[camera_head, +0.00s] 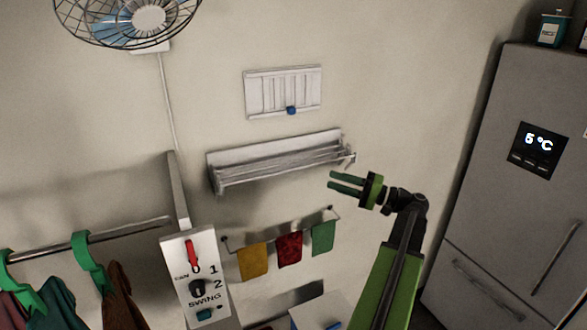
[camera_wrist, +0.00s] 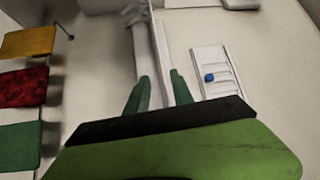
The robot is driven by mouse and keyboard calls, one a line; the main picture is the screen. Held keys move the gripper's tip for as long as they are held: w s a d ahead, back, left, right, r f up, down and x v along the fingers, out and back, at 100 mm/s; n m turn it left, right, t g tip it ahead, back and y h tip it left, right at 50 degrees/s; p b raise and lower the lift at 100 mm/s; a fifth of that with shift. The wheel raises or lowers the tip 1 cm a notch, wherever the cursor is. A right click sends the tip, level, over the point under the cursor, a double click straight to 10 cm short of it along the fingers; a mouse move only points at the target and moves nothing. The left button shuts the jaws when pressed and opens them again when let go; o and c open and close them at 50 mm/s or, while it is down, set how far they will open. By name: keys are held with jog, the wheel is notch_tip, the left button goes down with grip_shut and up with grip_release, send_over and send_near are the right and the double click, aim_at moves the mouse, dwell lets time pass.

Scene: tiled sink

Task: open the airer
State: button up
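The airer (camera_head: 280,161) is a pale wall-mounted rack with several bars lying close together along the wall. A small end piece sticks out at its right end. My gripper (camera_head: 331,181) is to the right of and slightly below that end in the head view, with its two green fingers apart and nothing between them. In the wrist view my gripper (camera_wrist: 160,80) points toward the airer (camera_wrist: 144,40), which runs up the picture beyond the fingertips. The fingers look apart from it, though the exact gap is hard to judge. My gripper's body hides the airer's nearer part there.
A white slatted panel (camera_head: 283,92) with a blue knob is above the airer. A rail with yellow, red (camera_head: 289,249) and green cloths hangs below. A fridge (camera_head: 510,160) stands at right, a fan (camera_head: 140,20) at upper left, and a switch box (camera_head: 196,278) at lower left.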

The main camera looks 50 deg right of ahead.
aim_at(296, 169)
jog(key=p+x, duration=0.1)
jog(key=x, duration=1.2)
jog(key=shift+a+r+p, duration=0.1)
jog(key=shift+a+p, duration=0.05)
jog(key=shift+p, duration=0.15)
grip_shut()
dwell(0.5)
